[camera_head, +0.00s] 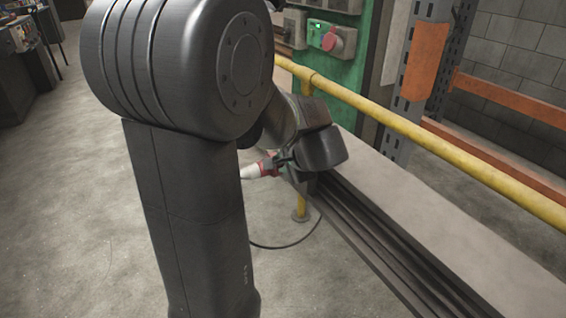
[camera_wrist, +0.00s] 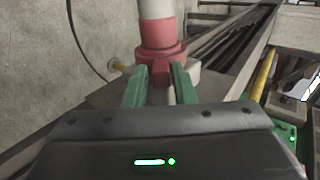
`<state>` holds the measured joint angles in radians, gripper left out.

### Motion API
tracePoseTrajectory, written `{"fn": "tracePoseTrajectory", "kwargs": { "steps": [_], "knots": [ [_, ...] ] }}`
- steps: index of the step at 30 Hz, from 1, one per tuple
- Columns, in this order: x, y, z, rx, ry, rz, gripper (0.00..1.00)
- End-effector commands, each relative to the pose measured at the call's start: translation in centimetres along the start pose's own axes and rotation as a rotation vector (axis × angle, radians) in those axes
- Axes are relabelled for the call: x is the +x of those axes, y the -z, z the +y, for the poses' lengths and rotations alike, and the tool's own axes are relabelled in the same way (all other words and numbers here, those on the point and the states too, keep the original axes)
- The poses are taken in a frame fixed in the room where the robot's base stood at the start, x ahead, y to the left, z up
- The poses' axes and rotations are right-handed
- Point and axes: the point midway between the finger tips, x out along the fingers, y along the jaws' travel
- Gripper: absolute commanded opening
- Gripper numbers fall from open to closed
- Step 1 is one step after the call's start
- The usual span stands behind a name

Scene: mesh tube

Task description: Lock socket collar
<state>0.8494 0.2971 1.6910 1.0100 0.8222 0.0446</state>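My gripper (camera_wrist: 160,72) has its two green fingers on either side of a red and white plug (camera_wrist: 158,34). The fingers appear shut on its red part, and the white part points away from the gripper. In the head view the plug (camera_head: 257,170) shows as a small red and white piece beside the wrist, held above the floor. The gripper itself is mostly hidden there by my arm. A round red socket (camera_head: 336,42) sits on a green cabinet beyond the yellow rail, well away from the plug. Its collar cannot be made out separately.
A yellow rail (camera_head: 430,141) runs between my arm and the green cabinet (camera_head: 348,80). A low pale ledge with dark channels (camera_head: 375,240) lies to the right. A dark cable (camera_head: 285,245) curves on the floor. The floor at left (camera_head: 70,190) is clear.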

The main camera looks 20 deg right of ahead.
Motion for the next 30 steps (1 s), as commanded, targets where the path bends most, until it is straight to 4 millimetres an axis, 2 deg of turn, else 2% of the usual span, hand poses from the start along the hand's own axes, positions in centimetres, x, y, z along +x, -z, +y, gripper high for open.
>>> {"fn": "tracePoseTrajectory", "kwargs": {
  "steps": [1,2,10,14,17,24,30],
  "knots": [
    [0.0,0.0,0.0,0.000,0.000,0.000,0.34],
    [0.0,0.0,0.0,0.000,0.000,0.000,0.38],
    [-0.1,0.0,-0.1,0.000,0.001,0.001,0.38],
    [-1.0,0.1,-0.2,0.000,0.001,0.002,0.38],
    [-2.7,0.1,-0.3,0.001,0.002,0.004,0.38],
    [-8.4,0.1,-0.4,0.001,0.002,0.006,0.38],
    [-12.0,0.1,-0.2,0.002,0.001,0.004,0.38]
  ]
}}
